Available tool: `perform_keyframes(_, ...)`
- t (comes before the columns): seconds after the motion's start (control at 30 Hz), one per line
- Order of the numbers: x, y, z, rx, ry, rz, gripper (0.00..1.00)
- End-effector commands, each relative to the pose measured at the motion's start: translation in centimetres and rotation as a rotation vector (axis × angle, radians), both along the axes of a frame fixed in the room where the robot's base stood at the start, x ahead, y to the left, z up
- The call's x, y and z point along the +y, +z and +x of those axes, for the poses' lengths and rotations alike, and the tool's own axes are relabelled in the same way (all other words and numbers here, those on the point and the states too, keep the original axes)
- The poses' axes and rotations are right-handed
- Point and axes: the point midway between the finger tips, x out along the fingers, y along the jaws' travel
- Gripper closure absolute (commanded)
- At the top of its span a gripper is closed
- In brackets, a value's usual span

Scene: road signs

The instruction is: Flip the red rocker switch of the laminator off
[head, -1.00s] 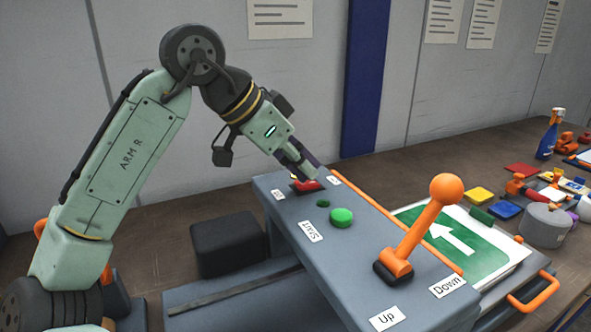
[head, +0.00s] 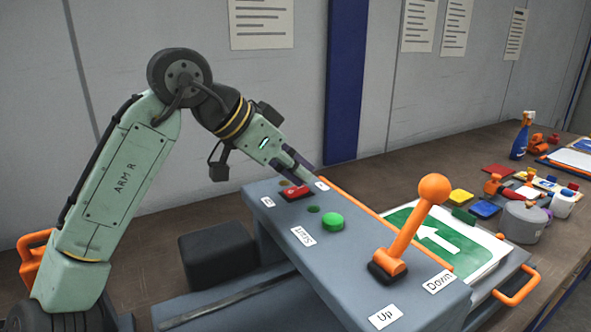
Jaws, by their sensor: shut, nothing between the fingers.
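The laminator's grey panel (head: 355,255) slopes across the middle of the head view. Its red rocker switch (head: 296,193) is at the far end, with a small white mark on its left part. A small white label (head: 267,202) lies left of the switch and another (head: 321,185) lies right of it. My gripper (head: 312,177) is shut and empty, its tips just behind and above the right end of the switch, near the right label. I cannot tell whether the tips touch the switch or which side of it is pressed.
A green button (head: 332,221), a dark green lamp (head: 313,209) and a tall orange lever (head: 411,230) stand nearer on the panel. A green arrow sign (head: 442,243) lies to the right. Blocks and a spray bottle (head: 522,135) crowd the table's right side.

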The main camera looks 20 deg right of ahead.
Motion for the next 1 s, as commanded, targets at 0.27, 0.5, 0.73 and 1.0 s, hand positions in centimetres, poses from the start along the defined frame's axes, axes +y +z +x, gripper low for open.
perform_keyframes(0.27, 0.4, 0.4, -0.1, 0.000, 0.001, -0.001, 1.00)
perform_keyframes(0.5, 3.4, 3.5, -0.6, -0.001, 0.003, -0.003, 1.00)
perform_keyframes(0.73, 6.6, 6.7, -1.3, -0.001, 0.001, -0.001, 1.00)
perform_keyframes(1.0, 8.4, 8.4, -1.7, -0.001, 0.001, -0.001, 1.00)
